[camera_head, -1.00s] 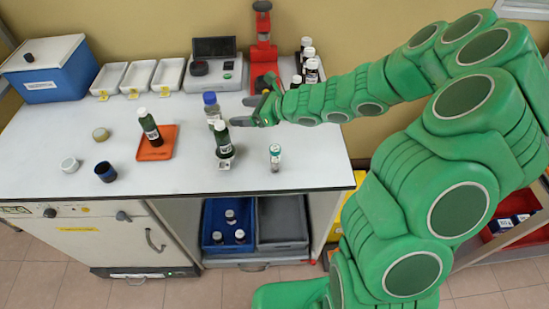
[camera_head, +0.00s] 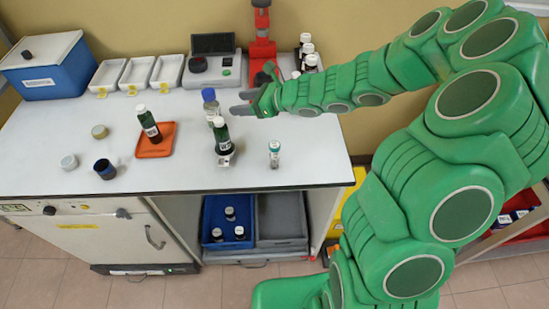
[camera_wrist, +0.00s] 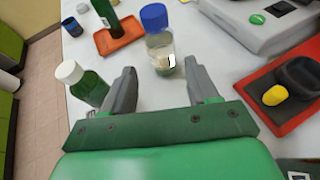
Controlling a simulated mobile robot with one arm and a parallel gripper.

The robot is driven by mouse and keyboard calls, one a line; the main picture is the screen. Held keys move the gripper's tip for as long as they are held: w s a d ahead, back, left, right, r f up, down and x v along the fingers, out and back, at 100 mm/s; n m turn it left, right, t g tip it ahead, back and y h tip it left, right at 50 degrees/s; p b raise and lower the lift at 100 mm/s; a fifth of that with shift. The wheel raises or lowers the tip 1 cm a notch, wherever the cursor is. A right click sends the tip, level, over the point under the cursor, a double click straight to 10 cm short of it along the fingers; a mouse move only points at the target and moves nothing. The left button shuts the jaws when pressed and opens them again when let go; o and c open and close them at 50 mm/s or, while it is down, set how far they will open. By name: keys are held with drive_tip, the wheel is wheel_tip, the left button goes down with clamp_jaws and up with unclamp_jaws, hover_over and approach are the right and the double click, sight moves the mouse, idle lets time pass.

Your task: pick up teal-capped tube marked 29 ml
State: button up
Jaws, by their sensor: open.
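A small clear tube with a teal-and-white cap (camera_head: 274,153) stands upright near the front right of the white bench. Its marking is too small to read, and it does not show in the wrist view. My gripper (camera_head: 241,102) is open and empty, behind and left of this tube, apart from it. In the wrist view my gripper (camera_wrist: 161,72) has its fingers spread, with a blue-capped clear bottle (camera_wrist: 159,48) ahead of the gap between them. That bottle also shows in the head view (camera_head: 210,104).
A green white-capped bottle (camera_head: 221,132) stands left of the tube; it is beside my left finger in the wrist view (camera_wrist: 87,85). Another green bottle stands on an orange tray (camera_head: 155,148). A red stand (camera_head: 262,50) and several dark bottles (camera_head: 308,58) are behind.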

wheel_tip(320, 180, up, 16)
drive_tip(key=w+a+f+n+t+h, duration=0.2)
drive_tip(key=w+a+f+t+h, duration=0.1)
drive_tip(key=a+f+h, duration=0.15)
drive_tip(key=s+d+f+n+h, duration=0.1)
drive_tip(key=s+f+n+h, duration=0.1)
drive_tip(key=s+n+h, duration=0.65)
drive_tip(key=s+d+r+n+h, duration=0.1)
drive_tip(key=s+d+r+h, duration=0.1)
drive_tip(key=s+h, duration=0.15)
drive_tip(key=s+d+r+n+t+h, duration=0.1)
drive_tip(key=s+d+r+h, duration=0.15)
drive_tip(key=s, duration=0.25)
drive_tip(key=s+d+r+n+h, duration=0.1)
drive_tip(key=s+r+h, duration=0.1)
drive_tip(key=s+h, duration=0.15)
approach(271, 154)
drive_tip(key=x, duration=0.4)
drive_tip(key=shift+w+a+r, duration=0.1)
drive_tip(key=shift+w+a, duration=0.15)
drive_tip(key=shift+w, duration=0.05)
drive_tip(key=shift+s+d+x, duration=0.1)
drive_tip(key=shift+s+x, duration=0.05)
drive_tip(key=shift+x, duration=1.8)
drive_tip(key=shift+s+d+x, duration=0.1)
drive_tip(key=shift+s+x, duration=0.05)
drive_tip(key=shift+x, duration=1.8)
